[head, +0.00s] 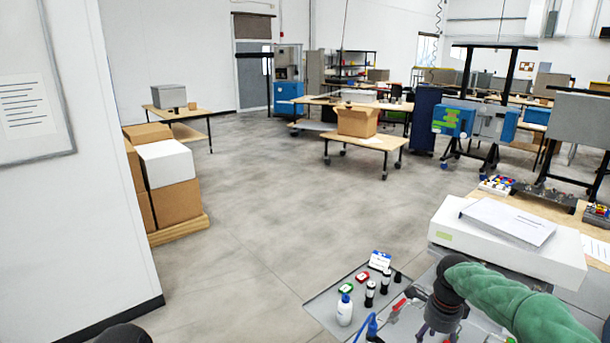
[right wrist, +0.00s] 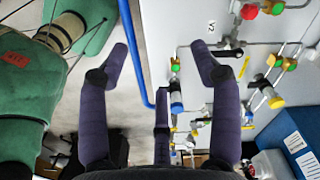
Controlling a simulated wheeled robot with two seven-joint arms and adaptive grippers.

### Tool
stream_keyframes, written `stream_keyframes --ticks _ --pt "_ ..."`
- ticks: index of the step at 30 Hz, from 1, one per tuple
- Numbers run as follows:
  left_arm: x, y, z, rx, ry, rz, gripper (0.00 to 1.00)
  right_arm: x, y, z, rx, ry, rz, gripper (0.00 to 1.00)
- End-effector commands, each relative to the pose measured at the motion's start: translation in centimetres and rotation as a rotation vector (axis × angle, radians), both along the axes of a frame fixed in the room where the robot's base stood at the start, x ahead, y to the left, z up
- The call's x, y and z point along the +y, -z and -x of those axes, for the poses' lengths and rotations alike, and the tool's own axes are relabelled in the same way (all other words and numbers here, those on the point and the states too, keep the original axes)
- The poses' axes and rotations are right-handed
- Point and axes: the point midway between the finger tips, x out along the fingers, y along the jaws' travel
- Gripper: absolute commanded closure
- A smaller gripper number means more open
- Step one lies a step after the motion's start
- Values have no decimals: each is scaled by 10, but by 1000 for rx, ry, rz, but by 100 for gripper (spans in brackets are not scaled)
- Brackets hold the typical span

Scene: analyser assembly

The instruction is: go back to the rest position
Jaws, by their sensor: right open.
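My right arm in its green sleeve comes in from the lower right in the head view. Its dark gripper (head: 440,312) is over the right part of a grey panel (head: 325,307), partly cut by the bottom edge. In the right wrist view the gripper (right wrist: 162,65) has its purple-grey fingers spread wide with nothing between them. A light panel with colored valves (right wrist: 266,90) lies beyond its right finger. My left gripper is not in view; only a dark rounded part shows at the lower left of the head view.
A white instrument (head: 480,248) with papers is at right. A white wall (head: 80,200) and boxes (head: 175,190) are at left. The middle floor is clear.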

Motion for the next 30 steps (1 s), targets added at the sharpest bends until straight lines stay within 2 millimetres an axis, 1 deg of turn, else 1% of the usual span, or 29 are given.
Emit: stream_keyframes --ticks 1,8,11,14,17,18,20,21,23,24,26,27,29,30 --pt "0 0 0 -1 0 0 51 4 8 0 3 -26 -8 36" --pt "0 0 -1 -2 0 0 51 25 46 -1 -6 -179 -46 36" --pt "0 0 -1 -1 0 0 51 38 68 1 -12 -265 -70 36" --pt "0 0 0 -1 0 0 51 53 93 4 -23 -365 -95 36" --pt "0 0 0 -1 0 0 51 71 122 12 -39 -480 -127 36" --pt "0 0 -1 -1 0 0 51 80 135 16 -48 -534 -141 36" --pt "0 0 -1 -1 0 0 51 95 158 25 -62 -626 -167 36" --pt "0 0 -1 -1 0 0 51 106 174 33 -75 -694 -184 36" --pt "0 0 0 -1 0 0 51 124 200 48 -99 -802 -209 36" --pt "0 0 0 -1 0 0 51 136 216 59 -118 -873 -224 36" --pt "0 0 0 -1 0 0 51 152 237 76 -147 -978 -241 36" --pt "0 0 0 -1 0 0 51 162 250 89 -165 -1045 -251 36" --pt "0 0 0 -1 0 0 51 176 268 110 -194 -1144 -260 36" --pt "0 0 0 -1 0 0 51 185 279 125 -211 -1208 -264 36"
